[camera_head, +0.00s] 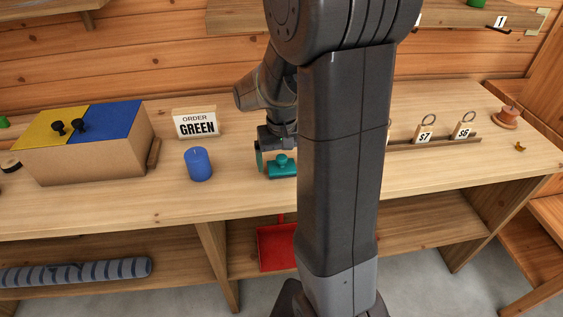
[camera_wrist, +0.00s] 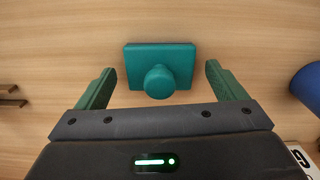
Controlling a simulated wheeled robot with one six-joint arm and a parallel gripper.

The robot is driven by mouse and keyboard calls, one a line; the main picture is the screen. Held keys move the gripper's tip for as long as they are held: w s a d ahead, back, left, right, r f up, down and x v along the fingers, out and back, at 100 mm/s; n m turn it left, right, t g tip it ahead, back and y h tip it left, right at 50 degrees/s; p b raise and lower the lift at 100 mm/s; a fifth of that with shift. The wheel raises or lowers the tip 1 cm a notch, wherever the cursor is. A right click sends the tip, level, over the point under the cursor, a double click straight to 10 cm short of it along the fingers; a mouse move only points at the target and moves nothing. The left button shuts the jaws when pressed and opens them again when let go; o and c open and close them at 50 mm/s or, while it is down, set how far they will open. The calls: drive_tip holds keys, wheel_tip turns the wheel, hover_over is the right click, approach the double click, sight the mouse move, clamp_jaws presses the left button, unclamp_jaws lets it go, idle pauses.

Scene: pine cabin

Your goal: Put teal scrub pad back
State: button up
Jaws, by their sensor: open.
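The teal scrub pad (camera_head: 283,171) lies on the wooden bench top, a flat block with a round knob on top. In the wrist view the pad (camera_wrist: 160,57) is centred just ahead of and between the two green fingers. My gripper (camera_wrist: 158,85) is open and empty, pointing down, with a finger on each side of the pad and gaps showing. In the head view my gripper (camera_head: 270,158) is at the pad, partly hidden by my arm. Whether the fingertips are down at the knob's height I cannot tell.
A blue cylinder (camera_head: 198,164) stands left of the pad, before an "ORDER GREEN" sign (camera_head: 196,123). A box with yellow and blue lids (camera_head: 90,145) is further left. Tags on a wooden rail (camera_head: 440,143) are at right. A red dustpan (camera_head: 276,248) is below.

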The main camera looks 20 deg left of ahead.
sight(282, 157)
wheel_tip(282, 157, up, 11)
drive_tip(key=shift+f+p, duration=0.1)
drive_tip(key=shift+p, duration=0.35)
